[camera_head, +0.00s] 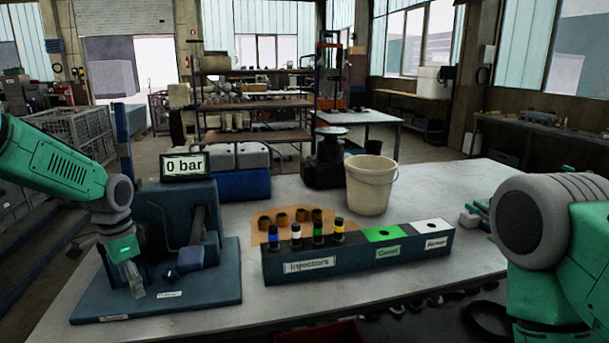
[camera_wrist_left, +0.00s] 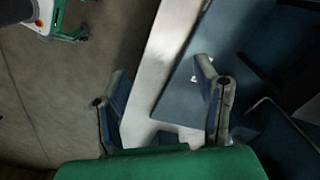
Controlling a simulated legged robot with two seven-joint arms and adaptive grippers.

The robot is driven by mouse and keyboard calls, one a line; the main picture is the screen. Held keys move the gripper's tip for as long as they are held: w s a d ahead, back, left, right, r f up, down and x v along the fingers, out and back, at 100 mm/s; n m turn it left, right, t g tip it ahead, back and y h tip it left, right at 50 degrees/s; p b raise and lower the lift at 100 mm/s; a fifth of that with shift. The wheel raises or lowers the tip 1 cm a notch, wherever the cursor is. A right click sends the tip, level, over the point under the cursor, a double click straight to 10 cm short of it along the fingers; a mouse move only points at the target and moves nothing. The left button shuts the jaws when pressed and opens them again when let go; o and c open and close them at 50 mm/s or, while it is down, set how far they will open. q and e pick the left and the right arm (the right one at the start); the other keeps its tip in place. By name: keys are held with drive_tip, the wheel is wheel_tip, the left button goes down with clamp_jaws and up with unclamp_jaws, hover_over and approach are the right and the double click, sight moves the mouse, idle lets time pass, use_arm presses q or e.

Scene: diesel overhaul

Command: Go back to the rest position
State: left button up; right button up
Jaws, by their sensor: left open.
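My left gripper (camera_head: 133,280) points down over the left part of the blue test stand's base (camera_head: 205,302), its fingers apart with nothing between them. In the left wrist view its two grey fingers (camera_wrist_left: 162,95) are spread, with the light table edge and the blue base beyond. The gap to the base is hard to judge. My right arm (camera_head: 545,225) shows large at the right edge. Its gripper cannot be made out.
The stand has a "0 bar" display (camera_head: 185,165). The injector rack (camera_head: 320,266) holds several coloured-band injectors, beside green and white sections. A bucket (camera_head: 370,190) stands behind it. Small grey and green items (camera_head: 470,217) lie near my right arm. The front tabletop (camera_head: 225,321) is mostly clear.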

use_arm(q)
drive_tip(key=s+d+f+n+b, duration=0.1)
drive_tip(key=s+d+f+b, duration=0.15)
drive_tip(key=s+f, duration=0.4)
drive_tip(key=s+d+f+n+b, duration=0.1)
drive_tip(key=s+d+f, duration=0.25)
drive_tip(key=f, duration=0.65)
drive_tip(key=s+d+f+n+b, duration=0.1)
drive_tip(key=s+d+f+b, duration=0.15)
drive_tip(key=s+f, duration=0.4)
drive_tip(key=s+f+n+b, duration=0.2)
drive_tip(key=s+f, duration=0.3)
drive_tip(key=s, duration=0.6)
drive_tip(key=s+f+n+b, duration=0.2)
drive_tip(key=s+f, duration=0.3)
drive_tip(key=s, duration=0.5)
drive_tip(key=shift+s+d+n+b, duration=0.25)
drive_tip(key=shift+s+n+b, duration=0.1)
drive_tip(key=shift+n, duration=0.15)
use_arm(e)
wheel_tip(320, 180, down, 11)
drive_tip(key=shift+w, duration=0.3)
